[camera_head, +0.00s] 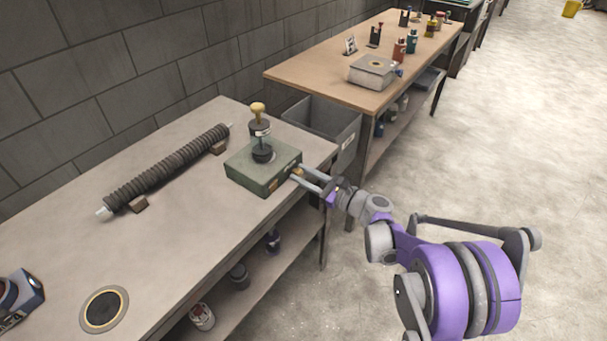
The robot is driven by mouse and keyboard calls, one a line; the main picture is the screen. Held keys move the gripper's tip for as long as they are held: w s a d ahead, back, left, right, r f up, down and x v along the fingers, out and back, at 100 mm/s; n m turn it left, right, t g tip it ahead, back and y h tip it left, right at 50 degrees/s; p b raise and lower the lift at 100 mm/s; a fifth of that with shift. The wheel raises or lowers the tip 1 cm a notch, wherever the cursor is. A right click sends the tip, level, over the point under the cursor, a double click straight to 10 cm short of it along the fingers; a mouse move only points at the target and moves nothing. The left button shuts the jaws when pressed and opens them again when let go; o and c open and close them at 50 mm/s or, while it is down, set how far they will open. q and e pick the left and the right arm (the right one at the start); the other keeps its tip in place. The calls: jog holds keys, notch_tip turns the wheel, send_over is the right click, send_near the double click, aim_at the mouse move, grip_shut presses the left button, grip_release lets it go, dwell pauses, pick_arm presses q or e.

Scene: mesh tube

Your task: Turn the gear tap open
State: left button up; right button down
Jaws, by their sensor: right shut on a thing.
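A green box-shaped unit (258,176) sits near the right end of the grey workbench. A dark upright cylinder with a tan knob (258,109) on top stands on it. A small tan tap (297,172) sits at the unit's right side, mostly hidden by my fingers. My right gripper (302,176) reaches in from the right and is shut on this tap. Its turn angle is too small to tell. My left gripper is out of view.
A ribbed dark tube (168,168) lies on supports on the workbench (190,238). A round dark disc (104,309) lies at the front left. A grey bin (330,126) stands between this bench and the wooden table (320,82). The floor at right is clear.

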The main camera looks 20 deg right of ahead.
jog(key=c, duration=0.6)
grip_release()
jog(key=v, duration=1.1)
jog(key=shift+p, duration=0.3)
